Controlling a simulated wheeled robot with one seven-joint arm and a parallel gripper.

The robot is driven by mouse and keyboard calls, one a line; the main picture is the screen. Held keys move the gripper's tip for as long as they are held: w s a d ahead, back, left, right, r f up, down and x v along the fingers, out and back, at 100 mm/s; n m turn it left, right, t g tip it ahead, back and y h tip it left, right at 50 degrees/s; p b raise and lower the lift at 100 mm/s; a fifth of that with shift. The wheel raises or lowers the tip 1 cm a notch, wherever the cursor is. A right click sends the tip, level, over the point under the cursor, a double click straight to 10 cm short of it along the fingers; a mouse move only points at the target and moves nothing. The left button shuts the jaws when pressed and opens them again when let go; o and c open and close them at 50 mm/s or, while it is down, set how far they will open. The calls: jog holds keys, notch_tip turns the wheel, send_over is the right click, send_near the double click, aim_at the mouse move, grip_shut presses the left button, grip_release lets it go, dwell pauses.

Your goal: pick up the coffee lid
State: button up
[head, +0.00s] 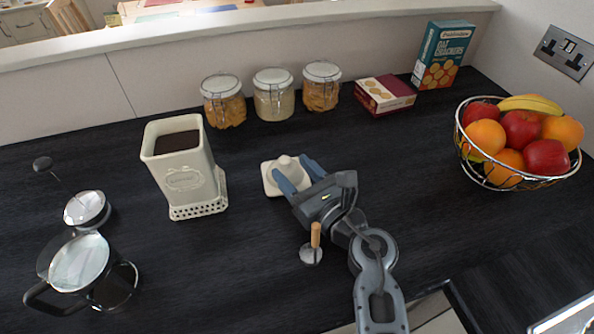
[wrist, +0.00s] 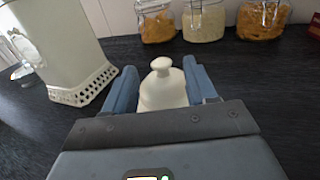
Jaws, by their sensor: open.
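The coffee lid (head: 274,184) is a cream, squarish lid with a round knob, lying on the dark worktop right of the coffee canister (head: 180,152). The canister is cream, open at the top, with dark coffee inside. My gripper (head: 296,172) is open, its blue fingers reaching to the lid. In the wrist view the lid (wrist: 162,88) stands between the two fingers of my gripper (wrist: 162,85), with the knob up. Gaps seem to show beside the knob; whether the fingers touch the lid's body I cannot tell. The gripper body hides the lid's near part there.
Three glass jars (head: 273,97) stand along the back wall. A red box (head: 385,95), a cracker box (head: 442,55) and a fruit bowl (head: 518,145) are to the right. A scoop (head: 311,252) lies near my wrist. A French press (head: 85,270) stands front left.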

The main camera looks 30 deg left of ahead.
jog(key=b+x, duration=0.1)
jog(key=x, duration=0.5)
jog(key=shift+r, duration=0.15)
grip_shut()
dwell(0.4)
